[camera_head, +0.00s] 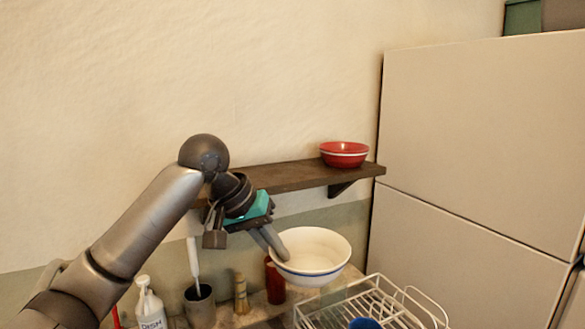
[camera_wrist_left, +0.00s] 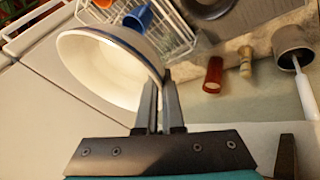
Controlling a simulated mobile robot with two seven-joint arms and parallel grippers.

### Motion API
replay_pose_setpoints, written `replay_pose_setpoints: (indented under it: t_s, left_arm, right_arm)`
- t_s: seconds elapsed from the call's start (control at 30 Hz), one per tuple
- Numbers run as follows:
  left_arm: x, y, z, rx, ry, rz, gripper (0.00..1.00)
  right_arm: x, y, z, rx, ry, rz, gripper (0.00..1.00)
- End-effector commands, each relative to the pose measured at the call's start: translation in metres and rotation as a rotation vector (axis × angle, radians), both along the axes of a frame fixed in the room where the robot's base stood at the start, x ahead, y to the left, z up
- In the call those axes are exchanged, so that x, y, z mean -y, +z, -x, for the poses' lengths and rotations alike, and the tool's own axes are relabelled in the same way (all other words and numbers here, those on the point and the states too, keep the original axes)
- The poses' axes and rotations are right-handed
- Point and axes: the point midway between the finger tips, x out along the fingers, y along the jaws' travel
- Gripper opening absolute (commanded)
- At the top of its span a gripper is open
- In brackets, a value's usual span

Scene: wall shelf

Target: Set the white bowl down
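The white bowl (camera_head: 318,248) with a blue band is in the air in the head view, below and in front of the wall shelf (camera_head: 284,178). It is roughly upright, tilted a little. My left gripper (camera_head: 277,244) is shut on its left rim. In the left wrist view the fingers (camera_wrist_left: 163,85) pinch the rim of the bowl (camera_wrist_left: 100,68), and the bowl hangs out to the left of them. My right gripper is in neither view.
A red bowl (camera_head: 343,155) stands at the shelf's right end; the shelf's middle is bare. A tall fridge (camera_head: 470,150) stands at right.

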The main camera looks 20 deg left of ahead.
Motion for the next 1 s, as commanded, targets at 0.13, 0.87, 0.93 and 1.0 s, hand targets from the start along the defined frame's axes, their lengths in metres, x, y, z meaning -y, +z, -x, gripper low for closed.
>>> replay_pose_setpoints:
  t_s: [0.13,0.87,0.93,1.0]
  left_arm:
    - [-0.042,0.07,-0.027,0.007,0.138,0.004,0.0]
    - [-0.209,0.298,-0.042,0.005,0.672,0.003,0.0]
    - [-0.214,0.304,-0.041,0.004,0.69,0.001,0.0]
    - [-0.217,0.307,-0.039,0.004,0.701,0.002,0.0]
  right_arm:
    - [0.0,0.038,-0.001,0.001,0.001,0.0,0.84]
    - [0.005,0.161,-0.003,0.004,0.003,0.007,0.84]
    - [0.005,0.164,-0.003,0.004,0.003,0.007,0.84]
    - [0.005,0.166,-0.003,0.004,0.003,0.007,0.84]
